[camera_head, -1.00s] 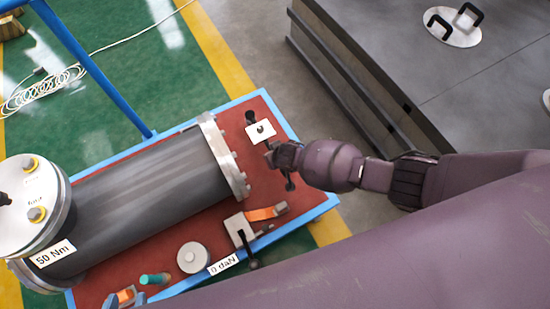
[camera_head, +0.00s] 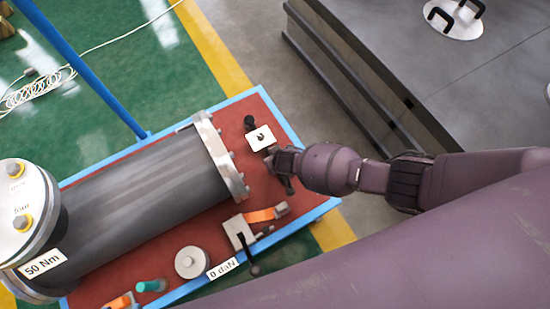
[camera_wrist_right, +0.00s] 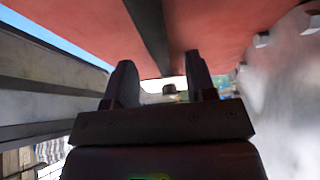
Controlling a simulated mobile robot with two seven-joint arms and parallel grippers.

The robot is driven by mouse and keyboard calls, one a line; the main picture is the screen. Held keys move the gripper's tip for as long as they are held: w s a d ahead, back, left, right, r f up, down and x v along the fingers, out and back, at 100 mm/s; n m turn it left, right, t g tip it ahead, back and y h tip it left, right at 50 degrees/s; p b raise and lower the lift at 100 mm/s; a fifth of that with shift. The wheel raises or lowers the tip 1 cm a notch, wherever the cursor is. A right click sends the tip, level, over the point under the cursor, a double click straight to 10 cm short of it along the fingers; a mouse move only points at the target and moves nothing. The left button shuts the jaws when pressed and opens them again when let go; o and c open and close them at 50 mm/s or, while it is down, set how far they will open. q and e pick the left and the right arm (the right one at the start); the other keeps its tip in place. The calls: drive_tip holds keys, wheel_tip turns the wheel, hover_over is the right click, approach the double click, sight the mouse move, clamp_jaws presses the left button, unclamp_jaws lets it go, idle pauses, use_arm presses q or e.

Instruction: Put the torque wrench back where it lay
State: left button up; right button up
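A dark bar-like tool, which I take for the torque wrench (camera_head: 288,186), is at the right end of the red-topped cart. A dark round knob (camera_head: 249,122) is at its upper end. My right gripper (camera_head: 271,160) is over its middle, hiding part of it. In the right wrist view a dark bar (camera_wrist_right: 150,30) runs toward the gap between the fingers (camera_wrist_right: 160,75). The fingers stand apart, with red surface showing on both sides of the bar, so the gripper looks open around or just above it. Contact is hard to see. My left gripper is out of view.
The grey flanged shell (camera_head: 150,185) with a "50 Nm" label lies left of the gripper. A white plate (camera_head: 260,137) is beside the bar. An orange-handled clamp (camera_head: 262,215) and a round disc (camera_head: 191,262) sit near the lower edge. A dark platform (camera_head: 400,90) stands upper right.

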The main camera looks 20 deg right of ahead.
drive_tip(key=shift+r, duration=0.35)
use_arm(q)
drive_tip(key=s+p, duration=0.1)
drive_tip(key=p, duration=0.2)
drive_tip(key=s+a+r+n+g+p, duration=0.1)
drive_tip(key=p, duration=0.2)
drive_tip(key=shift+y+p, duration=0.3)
drive_tip(key=shift+p, duration=0.1)
use_arm(e)
drive_tip(key=v, duration=1.1)
drive_tip(key=shift+s, duration=0.3)
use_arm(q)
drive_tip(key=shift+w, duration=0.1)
use_arm(e)
drive_tip(key=shift+r, duration=0.15)
